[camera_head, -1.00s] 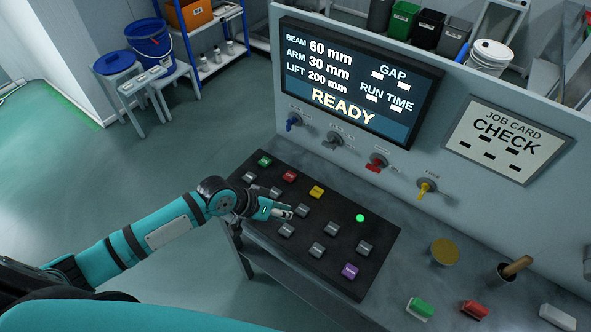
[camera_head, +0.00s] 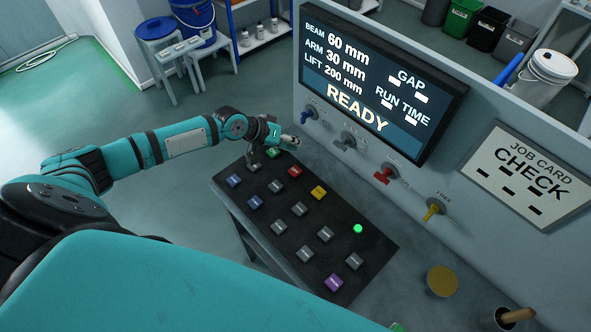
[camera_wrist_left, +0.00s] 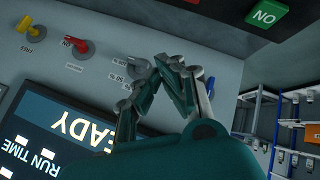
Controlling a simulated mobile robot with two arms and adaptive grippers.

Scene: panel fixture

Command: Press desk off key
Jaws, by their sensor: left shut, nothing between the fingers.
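A black key panel (camera_head: 240,228) lies on the desk, with several coloured and grey keys. A red key (camera_head: 295,171) sits in its back row, between a green key (camera_head: 273,152) and a yellow key (camera_head: 318,192). The red key's label is too small to read. The green key (camera_wrist_left: 267,14) also shows upside down in the left wrist view and reads ON. My left gripper (camera_head: 293,142) is shut and empty, beside the green key at the panel's far left end, left of the red key. Its closed fingers (camera_wrist_left: 168,62) also show in the wrist view. My right gripper is out of view.
An upright panel behind the keys carries a READY screen (camera_head: 380,85) and a row of knobs, including a blue one (camera_head: 308,113) near my left gripper and a red one (camera_head: 385,174). A yellow disc (camera_head: 442,281) lies on the desk at the right.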

